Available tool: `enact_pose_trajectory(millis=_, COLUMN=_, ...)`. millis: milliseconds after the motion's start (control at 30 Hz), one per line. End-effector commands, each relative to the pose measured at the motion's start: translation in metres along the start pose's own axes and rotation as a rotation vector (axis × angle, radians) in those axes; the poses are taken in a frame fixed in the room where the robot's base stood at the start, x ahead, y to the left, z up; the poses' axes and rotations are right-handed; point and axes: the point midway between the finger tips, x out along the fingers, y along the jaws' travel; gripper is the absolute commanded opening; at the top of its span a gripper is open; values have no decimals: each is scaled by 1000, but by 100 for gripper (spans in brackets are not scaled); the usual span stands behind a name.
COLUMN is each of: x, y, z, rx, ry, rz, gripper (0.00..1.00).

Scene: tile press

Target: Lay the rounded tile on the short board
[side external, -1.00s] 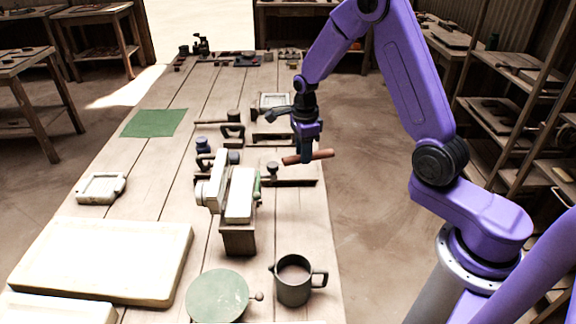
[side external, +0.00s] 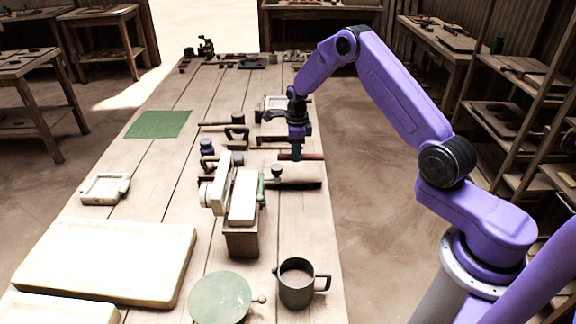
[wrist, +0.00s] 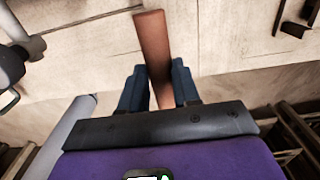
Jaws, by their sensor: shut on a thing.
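My gripper (side external: 297,156) is shut on a long reddish-brown piece (wrist: 153,50), above the right edge of the long work table. This piece could be the rounded tile, but its rounding is not clear. In the wrist view it stands between the two blue fingers (wrist: 160,92) and sticks out beyond them. In the side external view only its ends show beside the fingers.
A pale press on a brown block (side external: 240,240) stands nearer the camera. A grey mug (side external: 296,284), a round green plate (side external: 220,297) and a large pale slab (side external: 110,260) are at the front. Dark tools lie left of my gripper. A green mat (side external: 158,124) lies farther left.

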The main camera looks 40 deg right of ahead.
Motion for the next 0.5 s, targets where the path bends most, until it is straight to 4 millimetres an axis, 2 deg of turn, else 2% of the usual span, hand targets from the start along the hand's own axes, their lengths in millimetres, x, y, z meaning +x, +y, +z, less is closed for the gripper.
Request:
enact_pose_trajectory(millis=100, x=19, y=-10, z=7, rx=-1, ry=2, rz=3, gripper=0)
enact_pose_trajectory(millis=300, x=40, y=-25, z=18, rx=-1, ry=2, rz=2, gripper=0)
enact_pose_trajectory(millis=500, x=50, y=-32, z=23, rx=-1, ry=1, rz=2, gripper=0)
